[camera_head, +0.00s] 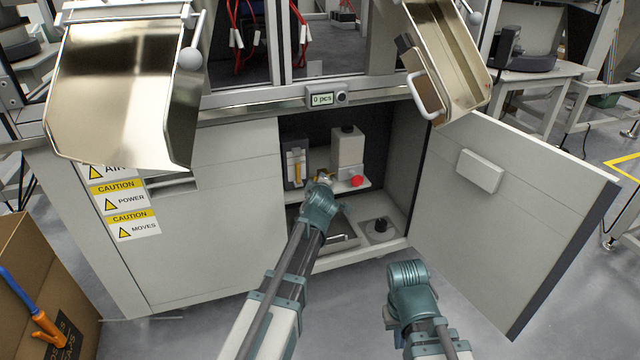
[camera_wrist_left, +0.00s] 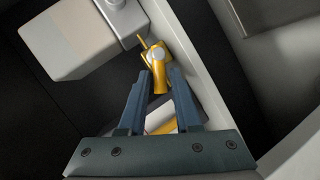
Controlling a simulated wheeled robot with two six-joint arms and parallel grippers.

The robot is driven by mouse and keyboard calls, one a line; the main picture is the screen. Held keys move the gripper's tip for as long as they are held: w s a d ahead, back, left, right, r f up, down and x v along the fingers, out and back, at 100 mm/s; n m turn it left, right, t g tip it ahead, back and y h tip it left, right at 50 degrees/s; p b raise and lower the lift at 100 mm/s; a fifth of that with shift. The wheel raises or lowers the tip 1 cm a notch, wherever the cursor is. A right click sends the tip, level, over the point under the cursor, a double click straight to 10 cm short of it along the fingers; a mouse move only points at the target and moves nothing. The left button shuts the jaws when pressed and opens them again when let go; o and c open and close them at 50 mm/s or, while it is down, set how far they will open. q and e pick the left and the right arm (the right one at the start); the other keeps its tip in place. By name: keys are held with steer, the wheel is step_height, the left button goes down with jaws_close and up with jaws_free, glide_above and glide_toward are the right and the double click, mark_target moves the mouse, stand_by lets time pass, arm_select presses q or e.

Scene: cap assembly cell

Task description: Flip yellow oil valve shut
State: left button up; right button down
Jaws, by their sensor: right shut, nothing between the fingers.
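The yellow oil valve (camera_wrist_left: 157,82) is in the left wrist view, with a round grey face and a thin yellow arm pointing up and left. In the head view it is a small yellowish spot (camera_head: 325,176) inside the open cabinet, partly hidden by my left arm. My left gripper (camera_wrist_left: 162,72) has its fingers apart, with the tips at either side of the valve's lower yellow part. Whether they touch it cannot be told. My right gripper (camera_head: 408,272) is shut and empty, low in front of the cabinet; its fingers are hard to make out.
A white container (camera_head: 348,150) and a red knob (camera_head: 357,181) are on the cabinet shelf near the valve. A yellow-marked unit (camera_head: 296,165) stands left of them. The cabinet door (camera_head: 520,215) is swung open on the right. A cardboard box (camera_head: 40,285) stands at lower left.

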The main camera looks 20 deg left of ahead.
arm_select(q)
steer(key=shift+c, duration=0.4)
jaws_close()
steer(key=shift+r, duration=0.1)
steer(key=shift+w+d+r+m+g+y+p, duration=0.25)
steer(key=shift+r+m+g+y+p, duration=0.2)
steer(key=shift+m+p, duration=0.5)
steer(key=shift+w+d+r+m+g+y+p, duration=0.1)
steer(key=shift+w+d+m+g+y+p, duration=0.2)
steer(key=shift+m+g+y+p, duration=0.35)
steer(key=shift+w+d+m+g+y, duration=0.1)
steer(key=shift+d+m+g+y, duration=0.2)
steer(key=shift+m, duration=0.25)
steer(key=shift+w+d+m+g+y, duration=0.1)
steer(key=shift+d+m+y, duration=0.05)
steer(key=shift+m+y, duration=0.35)
steer(key=shift+w+d+r+m+g+y, duration=0.1)
steer(key=shift+d+m+g+y, duration=0.35)
steer(key=shift+m+y, duration=0.5)
